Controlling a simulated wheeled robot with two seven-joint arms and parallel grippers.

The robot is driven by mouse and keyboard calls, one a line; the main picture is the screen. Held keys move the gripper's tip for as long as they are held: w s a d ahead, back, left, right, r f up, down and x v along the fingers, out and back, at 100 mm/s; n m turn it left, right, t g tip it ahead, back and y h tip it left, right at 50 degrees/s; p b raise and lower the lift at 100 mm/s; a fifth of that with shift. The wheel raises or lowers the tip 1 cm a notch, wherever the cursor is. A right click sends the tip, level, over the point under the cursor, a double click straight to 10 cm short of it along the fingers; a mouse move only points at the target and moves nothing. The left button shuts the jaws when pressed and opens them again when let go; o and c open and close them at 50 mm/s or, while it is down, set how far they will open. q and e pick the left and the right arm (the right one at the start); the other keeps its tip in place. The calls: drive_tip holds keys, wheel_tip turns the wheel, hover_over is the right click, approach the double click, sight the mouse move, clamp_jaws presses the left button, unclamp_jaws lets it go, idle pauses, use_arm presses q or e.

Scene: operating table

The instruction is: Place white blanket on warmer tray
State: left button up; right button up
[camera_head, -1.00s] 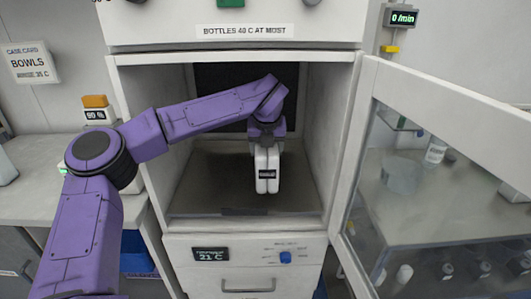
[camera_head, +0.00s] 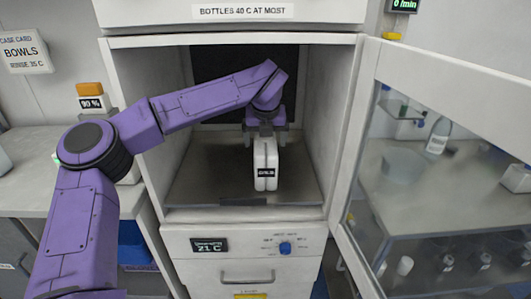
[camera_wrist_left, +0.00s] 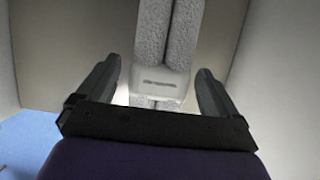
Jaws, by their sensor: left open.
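The white blanket (camera_head: 265,165) is a folded, upright pale bundle with a dark label, inside the open warmer cabinet. It appears to stand on the dark warmer tray (camera_head: 195,188), though the contact under it is hard to tell. My left gripper (camera_head: 265,138) is at the blanket's top, pointing down, with its fingers apart on either side. In the left wrist view the blanket (camera_wrist_left: 165,45) shows between and beyond the two open fingers (camera_wrist_left: 158,80), with visible gaps beside it. My right gripper is in neither view.
The cabinet's glass door (camera_head: 440,170) stands open to the right. My left arm enters past the cabinet's left wall (camera_head: 168,165). A control panel with a blue knob (camera_head: 285,248) and a drawer handle (camera_head: 247,281) sit below. A counter (camera_head: 30,170) lies at the left.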

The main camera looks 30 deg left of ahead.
sight(267, 157)
use_arm(q)
drive_tip(key=v, duration=0.2)
drive_tip(key=shift+s+d+r, duration=0.15)
drive_tip(key=shift+s+r, duration=0.1)
drive_tip(key=shift+r, duration=0.05)
drive_tip(key=s+d+b, duration=0.1)
drive_tip(key=s, duration=0.2)
drive_tip(key=s+d+b, duration=0.1)
drive_tip(key=s+d, duration=0.1)
drive_tip(key=s, duration=0.1)
drive_tip(key=s+d+b, duration=0.1)
drive_tip(key=s+d, duration=0.1)
drive_tip(key=s, duration=0.1)
drive_tip(key=shift+d+f, duration=0.25)
drive_tip(key=shift+s+d+r, duration=0.1)
drive_tip(key=shift+s+d, duration=0.2)
drive_tip(key=shift+s, duration=0.2)
